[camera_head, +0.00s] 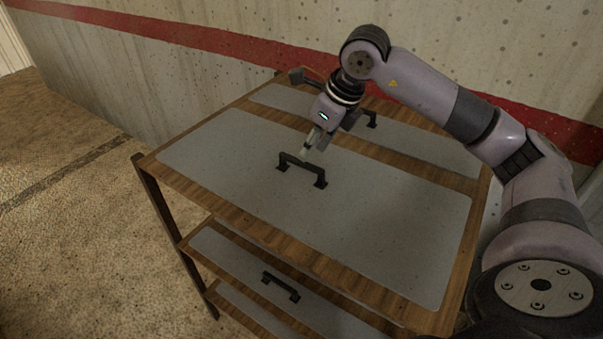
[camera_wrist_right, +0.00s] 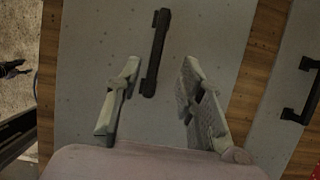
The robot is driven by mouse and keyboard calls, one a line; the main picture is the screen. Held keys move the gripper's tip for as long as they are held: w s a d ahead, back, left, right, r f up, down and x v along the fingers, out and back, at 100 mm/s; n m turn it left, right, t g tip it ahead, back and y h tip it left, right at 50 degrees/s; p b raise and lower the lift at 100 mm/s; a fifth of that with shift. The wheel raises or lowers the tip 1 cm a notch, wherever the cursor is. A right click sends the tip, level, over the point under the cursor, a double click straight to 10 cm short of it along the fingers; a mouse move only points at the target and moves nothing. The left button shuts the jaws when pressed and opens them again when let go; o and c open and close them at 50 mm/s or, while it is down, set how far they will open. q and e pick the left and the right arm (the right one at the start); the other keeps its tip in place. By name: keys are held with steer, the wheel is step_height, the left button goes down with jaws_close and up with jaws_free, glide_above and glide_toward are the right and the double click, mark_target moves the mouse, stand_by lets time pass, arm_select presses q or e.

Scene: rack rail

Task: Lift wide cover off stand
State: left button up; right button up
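The wide cover (camera_head: 240,150) is a large grey panel lying flat on top of the wooden stand (camera_head: 150,163). Its black bar handle (camera_head: 302,163) stands up near its middle. In the right wrist view the cover (camera_wrist_right: 90,50) fills the middle and the handle (camera_wrist_right: 158,45) runs lengthwise. My right gripper (camera_head: 312,146) points down close to the handle. In the right wrist view its fingers (camera_wrist_right: 162,70) are open, one on each side of the handle's line. I cannot tell whether they reach down around the bar. My left gripper is not in view.
A narrower grey panel (camera_head: 430,148) with its own black handle (camera_head: 371,120) lies behind the wide cover. A lower shelf carries another panel with a handle (camera_head: 281,287). A concrete wall (camera_head: 250,40) stands behind the stand. Open floor (camera_head: 70,240) lies to the left.

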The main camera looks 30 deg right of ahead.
mark_target(301, 165)
steer(key=shift+w+a+f, duration=0.2)
steer(key=shift+f, duration=0.35)
steer(key=shift+w+a+f+p, duration=0.1)
steer(key=shift+f+p, duration=0.15)
steer(key=shift+p, duration=0.05)
steer(key=p+x, duration=0.1)
steer(key=x, duration=0.2)
steer(key=shift+w+a+f+p, duration=0.15)
steer(key=shift+f+p, duration=0.15)
steer(key=shift+w+f, duration=0.2)
steer(key=shift+f, duration=0.25)
steer(key=shift+f+b, duration=0.2)
steer(key=shift+b, duration=0.1)
jaws_close()
steer(key=shift+r, duration=0.15)
